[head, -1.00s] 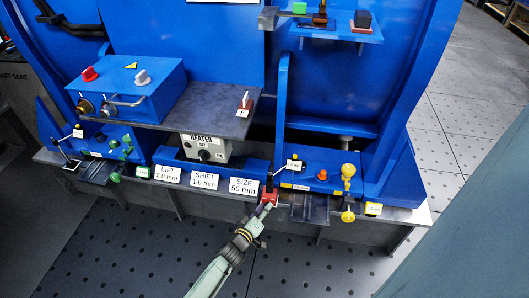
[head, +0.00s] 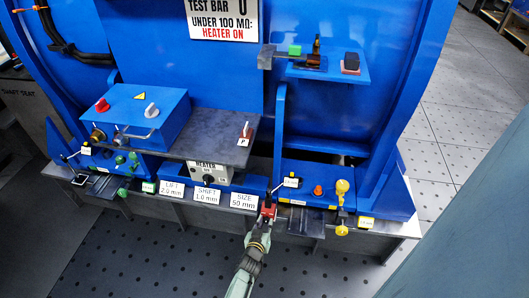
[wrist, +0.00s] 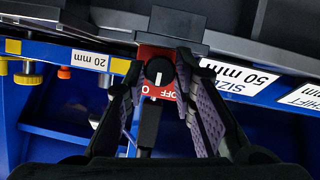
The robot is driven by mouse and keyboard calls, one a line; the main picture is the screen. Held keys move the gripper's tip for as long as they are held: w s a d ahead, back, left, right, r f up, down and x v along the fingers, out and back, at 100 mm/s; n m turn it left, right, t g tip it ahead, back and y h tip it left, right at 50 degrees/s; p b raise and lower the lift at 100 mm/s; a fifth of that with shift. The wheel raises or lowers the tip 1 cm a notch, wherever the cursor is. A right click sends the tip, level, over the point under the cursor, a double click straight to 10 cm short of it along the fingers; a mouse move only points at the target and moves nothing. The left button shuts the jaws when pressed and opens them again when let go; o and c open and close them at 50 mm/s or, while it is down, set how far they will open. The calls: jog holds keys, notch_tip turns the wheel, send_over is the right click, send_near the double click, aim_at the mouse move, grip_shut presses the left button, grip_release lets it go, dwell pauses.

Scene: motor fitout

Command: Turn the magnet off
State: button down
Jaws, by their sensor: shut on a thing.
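The magnet switch is a red block with a round black knob (wrist: 158,71) in the wrist view. The knob has a white line that runs roughly up and down in the picture, and the word OFF is printed on the red face to its lower right. A dark bar extends below the knob between my fingers. My gripper (wrist: 159,68) has one finger on each side of the knob and is shut on it. In the head view the red block (head: 268,208) sits at the bench's front edge, with my gripper (head: 266,217) at its front, partly hiding it.
The SIZE 50 mm sign (head: 244,200) stands just left of the switch. A blue unit with an orange button (head: 318,190) and yellow knob (head: 341,188) is to the right. A heater box (head: 208,173) sits behind left. The floor in front is open.

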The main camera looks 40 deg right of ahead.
jog(key=shift+s+d+r+m+t+y+p, duration=0.15)
jog(key=shift+r+m+t+y+p, duration=0.2)
jog(key=shift+m+p, duration=0.35)
jog(key=shift+d+f+m+t+y, duration=0.25)
jog(key=shift+m+t+y, duration=0.15)
jog(key=shift+m, duration=0.4)
jog(key=m+b, duration=0.1)
jog(key=m+t+b, duration=0.1)
jog(key=shift+s+f+t+y+b, duration=0.15)
jog(key=shift+f+t+y+b, duration=0.1)
jog(key=shift+b, duration=0.15)
jog(key=shift+r+m+b, duration=0.1)
jog(key=shift+m+b, duration=0.2)
jog(key=shift+b, duration=0.05)
jog(key=shift+a+r, duration=0.1)
jog(key=shift+a, duration=0.05)
jog(key=c, duration=1.3)
grip_release()
jog(key=shift+c, duration=0.2)
